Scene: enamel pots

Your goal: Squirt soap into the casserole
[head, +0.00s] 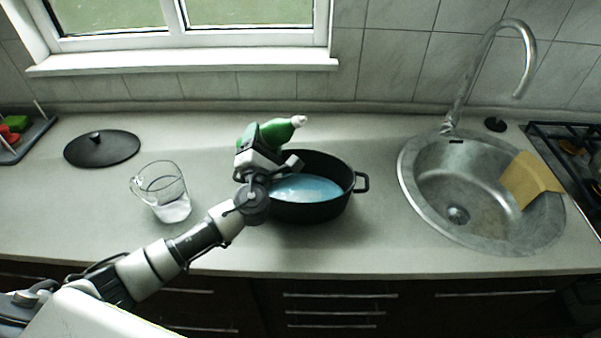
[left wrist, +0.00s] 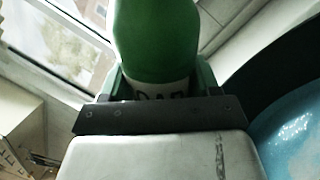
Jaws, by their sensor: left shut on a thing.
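My left gripper (head: 262,150) is shut on a green soap bottle (head: 279,131) above the left rim of the casserole. The bottle is tilted nearly level, with its white cap (head: 298,121) pointing right over the casserole's far side. The bottle also fills the upper middle of the left wrist view (left wrist: 157,40). The black casserole (head: 318,208) stands on the counter with light blue liquid in it. Its dark wall and the blue liquid (left wrist: 290,140) show at the right of the left wrist view. My right gripper is not in view.
A glass jug (head: 162,190) stands left of the casserole, and a black lid (head: 101,148) lies farther left. A steel sink (head: 420,205) with a tall tap (head: 477,75) and a yellow sponge cloth (head: 530,180) is at the right. Counter between casserole and sink is clear.

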